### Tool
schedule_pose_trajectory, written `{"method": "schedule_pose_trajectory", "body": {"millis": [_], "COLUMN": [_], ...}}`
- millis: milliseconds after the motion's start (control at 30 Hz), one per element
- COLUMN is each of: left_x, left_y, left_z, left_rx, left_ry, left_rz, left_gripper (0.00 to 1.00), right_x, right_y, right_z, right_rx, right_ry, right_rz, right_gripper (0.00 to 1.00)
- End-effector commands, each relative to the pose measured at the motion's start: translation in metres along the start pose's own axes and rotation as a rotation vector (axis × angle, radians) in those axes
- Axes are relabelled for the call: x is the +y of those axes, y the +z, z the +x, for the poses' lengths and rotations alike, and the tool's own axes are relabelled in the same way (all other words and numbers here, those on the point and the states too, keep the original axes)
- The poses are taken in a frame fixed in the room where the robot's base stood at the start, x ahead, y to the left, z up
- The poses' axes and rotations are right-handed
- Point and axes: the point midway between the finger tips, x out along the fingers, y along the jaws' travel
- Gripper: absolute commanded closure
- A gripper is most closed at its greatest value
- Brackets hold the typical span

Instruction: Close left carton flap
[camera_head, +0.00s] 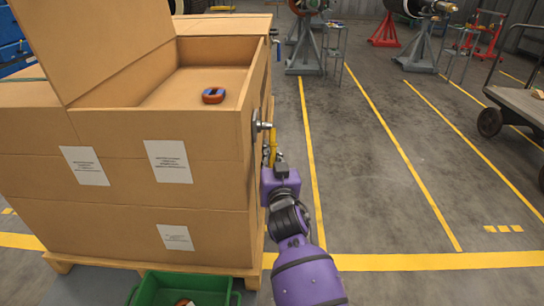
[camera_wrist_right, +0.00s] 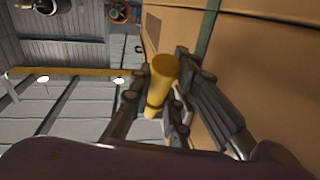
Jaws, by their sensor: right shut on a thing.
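The carton (camera_head: 150,200) is a large brown box on a wooden pallet. Its left flap (camera_head: 100,40) stands raised and tilted at the upper left. The top is open beside the flap, and a small orange-and-blue object (camera_head: 213,96) lies inside on a brown surface. My right gripper (camera_head: 276,160) is beside the carton's right side, small and partly hidden in the head view. In the right wrist view the fingers (camera_wrist_right: 157,100) are closed around a yellow cylinder (camera_wrist_right: 162,75), close to the carton wall (camera_wrist_right: 260,70). My left gripper is not in view.
A round metal fitting (camera_head: 259,126) sticks out of the carton's right side. A green crate (camera_head: 160,283) is on the floor in front. Grey stands (camera_head: 305,50) and a cart (camera_head: 520,100) are further back.

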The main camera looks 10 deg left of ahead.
Motion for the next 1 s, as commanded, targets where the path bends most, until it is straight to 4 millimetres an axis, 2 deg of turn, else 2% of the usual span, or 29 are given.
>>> {"method": "schedule_pose_trajectory", "body": {"millis": [200, 400, 433, 567, 867, 1000], "left_x": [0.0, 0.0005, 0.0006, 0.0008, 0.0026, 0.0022], "left_y": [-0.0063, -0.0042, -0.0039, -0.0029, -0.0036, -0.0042], "left_z": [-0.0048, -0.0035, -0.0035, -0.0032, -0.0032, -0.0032], "left_rx": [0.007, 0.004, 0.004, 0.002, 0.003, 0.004], "left_ry": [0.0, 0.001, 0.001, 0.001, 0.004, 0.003], "left_rz": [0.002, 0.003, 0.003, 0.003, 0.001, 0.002], "left_gripper": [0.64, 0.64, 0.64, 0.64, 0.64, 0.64], "right_x": [0.0002, 0.0004, 0.0004, 0.0004, 0.0003, 0.0009], "right_y": [-0.0011, 0.0007, 0.0007, 0.0006, 0.0003, 0.0009], "right_z": [-0.0002, -0.0003, -0.0003, -0.0003, -0.0006, -0.0095], "right_rx": [-0.003, -0.003, -0.003, -0.003, -0.002, -0.002], "right_ry": [0.001, 0.001, 0.001, 0.001, 0.0, 0.001], "right_rz": [0.006, 0.005, 0.006, 0.004, 0.003, 0.002], "right_gripper": [1.0, 1.0, 0.82, 0.65, 0.65, 0.65]}}
